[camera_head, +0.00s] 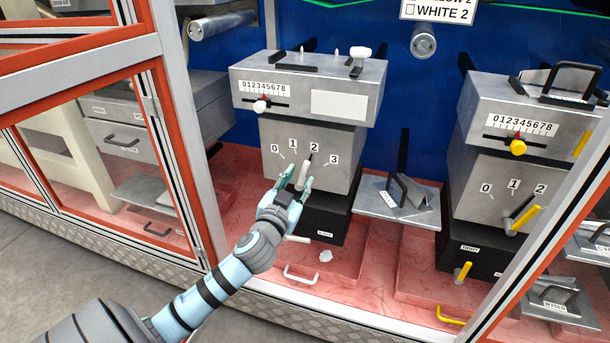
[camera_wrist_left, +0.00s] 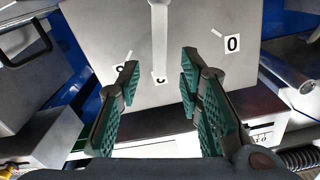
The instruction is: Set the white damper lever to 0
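The white damper lever (camera_head: 304,173) is on the front of the left grey box (camera_head: 330,148), tilted a little right of upright with its tip by the 2 on a scale of 0 to 3. It also shows in the left wrist view (camera_wrist_left: 159,42). My left gripper (camera_head: 297,181) is open at the lower part of the lever. In the left wrist view its green-padded fingers (camera_wrist_left: 160,75) stand apart, one on each side of the lever's line. I cannot tell whether either finger touches it. My right gripper is not in view.
A similar box with a yellow lever (camera_head: 525,218) stands to the right. A slider with a white knob (camera_head: 260,106) sits above the white lever's scale. The orange-edged cabinet frame (camera_head: 173,140) is left of my arm. A grey tray (camera_head: 372,203) lies between the boxes.

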